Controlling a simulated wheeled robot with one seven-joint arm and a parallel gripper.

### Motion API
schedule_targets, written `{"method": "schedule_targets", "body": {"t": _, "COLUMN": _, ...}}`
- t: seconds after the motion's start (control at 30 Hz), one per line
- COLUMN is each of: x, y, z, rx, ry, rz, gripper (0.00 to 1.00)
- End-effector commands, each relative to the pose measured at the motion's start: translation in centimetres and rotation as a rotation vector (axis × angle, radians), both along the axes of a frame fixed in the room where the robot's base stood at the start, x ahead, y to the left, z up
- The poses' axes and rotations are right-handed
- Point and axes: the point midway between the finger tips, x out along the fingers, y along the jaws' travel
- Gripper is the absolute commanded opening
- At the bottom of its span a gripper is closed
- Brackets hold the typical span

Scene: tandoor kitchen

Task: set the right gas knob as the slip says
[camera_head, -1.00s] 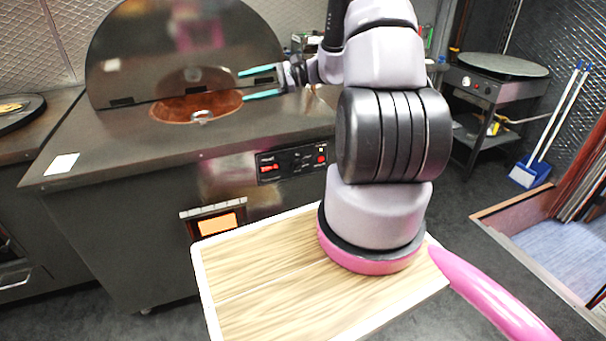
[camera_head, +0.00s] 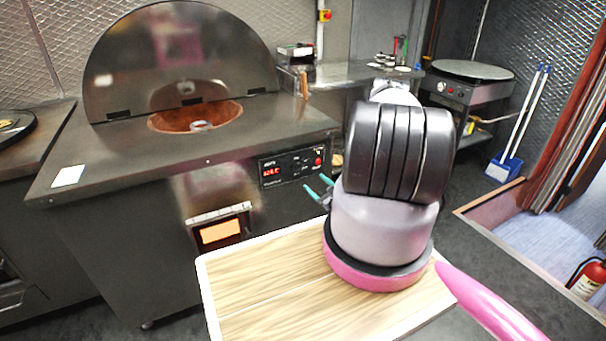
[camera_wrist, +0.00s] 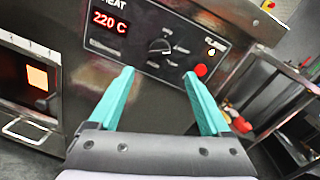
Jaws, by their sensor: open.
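My gripper (camera_head: 319,190) has two teal fingers, spread apart with nothing between them. In the head view it is low in front of the tandoor cabinet, just below the control panel (camera_head: 291,168). In the wrist view the fingers (camera_wrist: 158,76) point toward the panel, which has a red "220 C" display (camera_wrist: 109,22), a dark round knob (camera_wrist: 160,46) and a red button (camera_wrist: 201,70). The knob lies ahead of the gap between the fingertips, not gripped. A blank-looking white slip (camera_head: 68,176) lies on the counter at the left; its writing cannot be read.
The griddle stand (camera_head: 470,90) at the back right has small knobs on its front. A glowing orange window (camera_head: 220,230) is low on the tandoor front. A wooden board (camera_head: 260,290) is in front of me. A fire extinguisher (camera_head: 588,277) stands at the far right.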

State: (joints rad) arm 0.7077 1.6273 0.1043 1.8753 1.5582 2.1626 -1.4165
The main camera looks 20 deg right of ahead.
Motion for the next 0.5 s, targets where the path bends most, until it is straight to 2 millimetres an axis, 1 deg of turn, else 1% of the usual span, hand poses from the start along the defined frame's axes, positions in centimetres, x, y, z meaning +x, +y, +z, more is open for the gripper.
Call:
{"method": "schedule_targets", "body": {"t": 0.17, "x": 2.6, "y": 0.4, "z": 0.2, "rx": -0.002, "ry": -0.005, "rz": 0.005, "gripper": 0.82}}
{"method": "schedule_targets", "body": {"t": 0.3, "x": 5.4, "y": 0.8, "z": 0.2, "rx": -0.002, "ry": -0.005, "rz": 0.007, "gripper": 0.82}}
{"method": "schedule_targets", "body": {"t": 0.5, "x": 8.6, "y": 1.1, "z": 0.2, "rx": -0.002, "ry": -0.005, "rz": 0.006, "gripper": 0.82}}
